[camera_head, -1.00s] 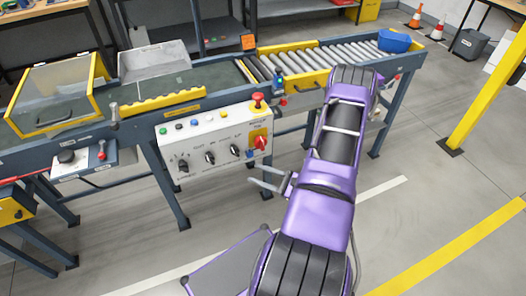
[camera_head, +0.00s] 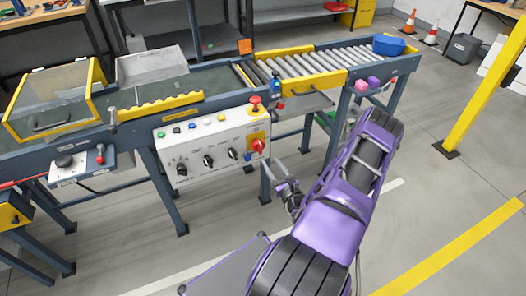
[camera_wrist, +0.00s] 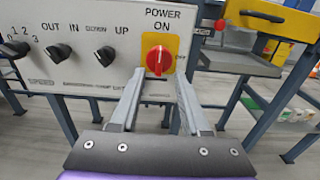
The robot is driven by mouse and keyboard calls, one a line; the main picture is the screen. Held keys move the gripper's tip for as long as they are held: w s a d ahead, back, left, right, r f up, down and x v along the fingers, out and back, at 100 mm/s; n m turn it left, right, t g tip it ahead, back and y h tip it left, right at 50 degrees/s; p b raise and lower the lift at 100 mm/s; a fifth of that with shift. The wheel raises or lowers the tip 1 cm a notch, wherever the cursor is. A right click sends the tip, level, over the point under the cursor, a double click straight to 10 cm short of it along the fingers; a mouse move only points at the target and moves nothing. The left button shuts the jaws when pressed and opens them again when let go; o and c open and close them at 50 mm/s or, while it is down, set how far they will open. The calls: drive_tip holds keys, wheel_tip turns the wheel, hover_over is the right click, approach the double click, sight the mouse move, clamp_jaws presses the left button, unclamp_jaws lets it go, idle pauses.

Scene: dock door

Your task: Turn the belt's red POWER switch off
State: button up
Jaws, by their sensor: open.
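The red POWER switch (camera_wrist: 158,60) is a round knob on a yellow plate at the right of the white control panel (camera_wrist: 75,50). It also shows in the head view (camera_head: 258,145). Its grip ridge stands about upright, toward the ON label above it; OFF is printed at its right. My gripper (camera_wrist: 160,76) is open and empty. Its two fingers point at the panel, with the switch appearing between and just above the fingertips. In the head view my gripper (camera_head: 279,172) is below and right of the switch, apparently apart from it.
A red mushroom button (camera_head: 255,103) on a yellow base stands on the panel's top edge above the switch. Several black knobs (camera_wrist: 105,56) are left of it. Conveyor legs stand below.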

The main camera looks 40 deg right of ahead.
sight(261, 147)
drive_tip(key=x, duration=0.8)
drive_tip(key=shift+c, duration=0.3)
clamp_jaws()
